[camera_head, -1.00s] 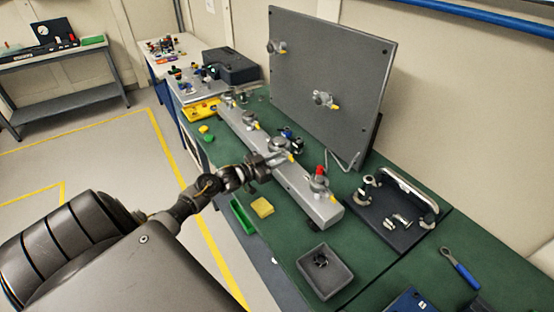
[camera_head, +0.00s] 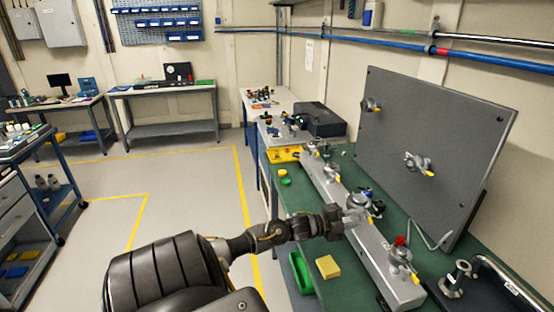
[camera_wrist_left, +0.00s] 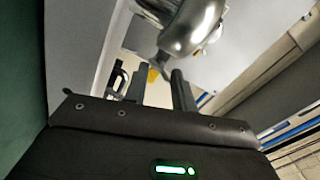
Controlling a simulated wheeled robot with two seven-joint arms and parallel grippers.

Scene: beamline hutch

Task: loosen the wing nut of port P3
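A long grey manifold bar (camera_head: 384,262) carries several ports with metal clamps and yellow tags. My left gripper (camera_head: 354,216) is at a clamped port (camera_head: 360,201) midway along it, probably P3, though no label is readable. In the left wrist view, the two dark fingers (camera_wrist_left: 158,88) stand apart, with no object clearly held between them. A shiny rounded metal clamp (camera_wrist_left: 190,30) is just beyond the tips, and a small yellow piece (camera_wrist_left: 153,75), likely the wing nut or tag, shows beyond the gap. My right gripper is not in view.
The nearer port has a red cap (camera_head: 400,241). A large grey upright panel (camera_head: 440,130) with two ports stands behind the bar.

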